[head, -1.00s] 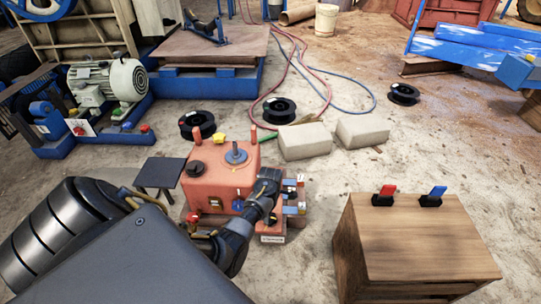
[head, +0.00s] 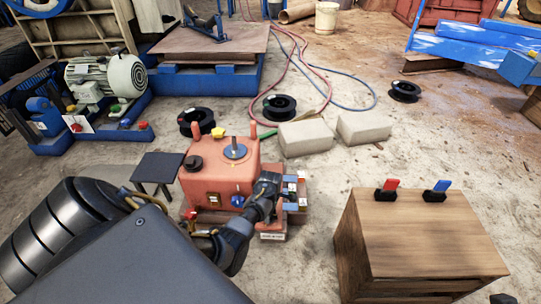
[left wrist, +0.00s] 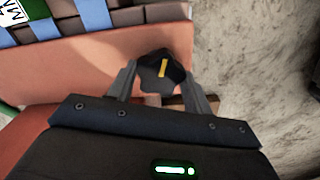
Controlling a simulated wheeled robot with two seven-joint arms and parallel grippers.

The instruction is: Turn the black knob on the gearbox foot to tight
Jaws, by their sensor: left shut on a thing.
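The orange-red gearbox (head: 213,183) stands on the floor in the middle of the head view, with a blue disc and a yellow cap on top. In the left wrist view the black knob (left wrist: 160,76) is lobed and bears a yellow pointer line. The line runs nearly along the fingers, slightly tilted. My left gripper (left wrist: 160,72) is shut on the knob, one finger on each side. In the head view my left gripper (head: 268,184) is at the gearbox's right side and hides the knob. My right gripper is not seen.
A wooden crate (head: 420,235) with red and blue switches stands to the right. Pale blocks (head: 305,138) and black spools lie behind the gearbox. A small dark stand (head: 158,168) is on its left. Blue and white tagged parts (head: 291,192) sit close beside my left gripper.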

